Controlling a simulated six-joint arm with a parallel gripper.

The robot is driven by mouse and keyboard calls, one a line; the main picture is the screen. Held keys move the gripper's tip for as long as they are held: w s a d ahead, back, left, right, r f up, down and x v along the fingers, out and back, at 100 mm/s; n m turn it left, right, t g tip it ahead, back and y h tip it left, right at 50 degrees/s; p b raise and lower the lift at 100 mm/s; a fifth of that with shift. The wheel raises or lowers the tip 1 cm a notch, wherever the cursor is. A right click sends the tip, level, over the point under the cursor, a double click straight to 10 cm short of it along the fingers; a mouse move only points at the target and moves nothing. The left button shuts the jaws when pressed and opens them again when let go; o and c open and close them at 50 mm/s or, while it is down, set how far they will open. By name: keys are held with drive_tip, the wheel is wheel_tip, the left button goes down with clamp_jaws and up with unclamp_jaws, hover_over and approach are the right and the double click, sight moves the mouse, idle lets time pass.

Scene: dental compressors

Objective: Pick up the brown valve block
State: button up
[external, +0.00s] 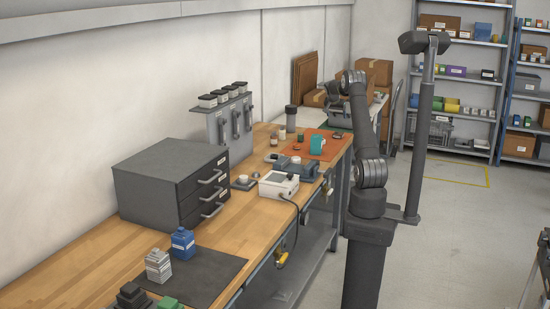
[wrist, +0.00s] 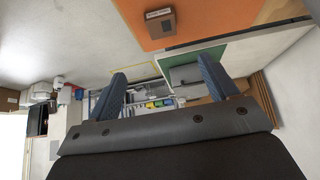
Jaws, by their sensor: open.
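A brown block (wrist: 160,24) with a pale label strip on its front, which looks like the valve block, is at the top of the wrist view against an orange mat. I cannot make this block out surely in the external view. My gripper (wrist: 160,84) shows two blue-grey fingers spread wide apart with nothing between them. The block appears above and beyond the fingertips in the wrist view, apart from them. In the external view my gripper (external: 335,92) is raised over the far end of the bench, its fingertips too small to tell.
The orange mat (external: 331,147) on the wooden bench bears a teal mug (external: 317,145). A grey box (wrist: 187,73) lies by a green mat (wrist: 228,54). A white device (external: 278,185), grey drawers (external: 150,176) and bottles stand nearer. Shelves (external: 462,88) are behind.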

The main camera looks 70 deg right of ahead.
approach(338, 133)
drive_tip(key=x, duration=0.3)
drive_tip(key=shift+s+f, duration=0.25)
drive_tip(key=shift+s, duration=0.1)
drive_tip(key=shift+x, duration=2.7)
drive_tip(key=shift+w+a, duration=0.1)
drive_tip(key=shift+w, duration=0.1)
drive_tip(key=c, duration=1.2)
